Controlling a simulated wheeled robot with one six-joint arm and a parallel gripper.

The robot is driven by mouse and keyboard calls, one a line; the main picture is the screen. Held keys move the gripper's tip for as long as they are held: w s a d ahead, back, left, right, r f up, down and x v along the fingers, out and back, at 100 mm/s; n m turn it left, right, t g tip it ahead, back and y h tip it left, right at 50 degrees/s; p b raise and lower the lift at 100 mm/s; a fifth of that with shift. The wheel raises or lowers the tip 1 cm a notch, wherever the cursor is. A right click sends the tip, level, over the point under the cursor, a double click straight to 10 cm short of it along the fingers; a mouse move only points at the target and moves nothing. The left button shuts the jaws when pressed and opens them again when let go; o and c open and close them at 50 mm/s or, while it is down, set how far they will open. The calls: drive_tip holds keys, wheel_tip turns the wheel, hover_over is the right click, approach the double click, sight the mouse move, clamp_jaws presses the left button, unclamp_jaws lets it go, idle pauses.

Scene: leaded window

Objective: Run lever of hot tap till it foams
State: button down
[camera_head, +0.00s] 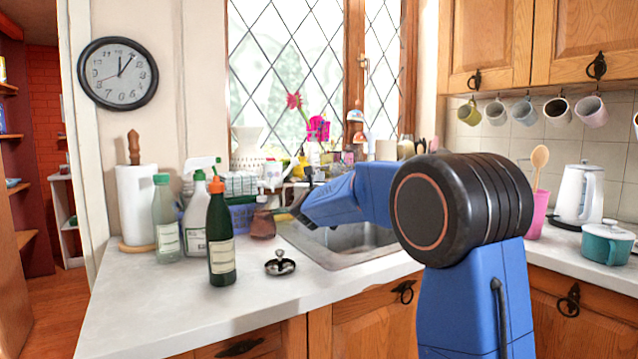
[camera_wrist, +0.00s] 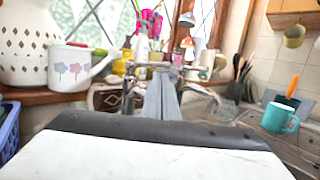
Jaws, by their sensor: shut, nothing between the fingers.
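The metal tap (camera_wrist: 132,78) stands at the back of the sink, ahead of my gripper in the wrist view. Its levers and body partly overlap there, and my fingers hide its middle. I cannot tell which lever is the hot one, and no foam shows clearly. My gripper (camera_wrist: 162,98) is shut and empty, its fingertips pointing at the tap; whether they touch it is unclear. In the head view my gripper (camera_head: 284,211) is over the left side of the sink (camera_head: 345,255), and my arm hides much of the tap.
A dark green bottle (camera_head: 221,235), spray bottle (camera_head: 195,222) and sink plug (camera_head: 280,263) stand left of the sink. In the wrist view, a white watering can (camera_wrist: 75,68) is on the sill and a teal mug (camera_wrist: 281,117) is at right. The front-left counter is clear.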

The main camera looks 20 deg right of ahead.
sight(324, 167)
drive_tip(key=x, duration=0.7)
drive_tip(key=shift+d, duration=0.1)
drive_tip(key=shift+w+d, duration=0.3)
drive_tip(key=shift+d, duration=0.05)
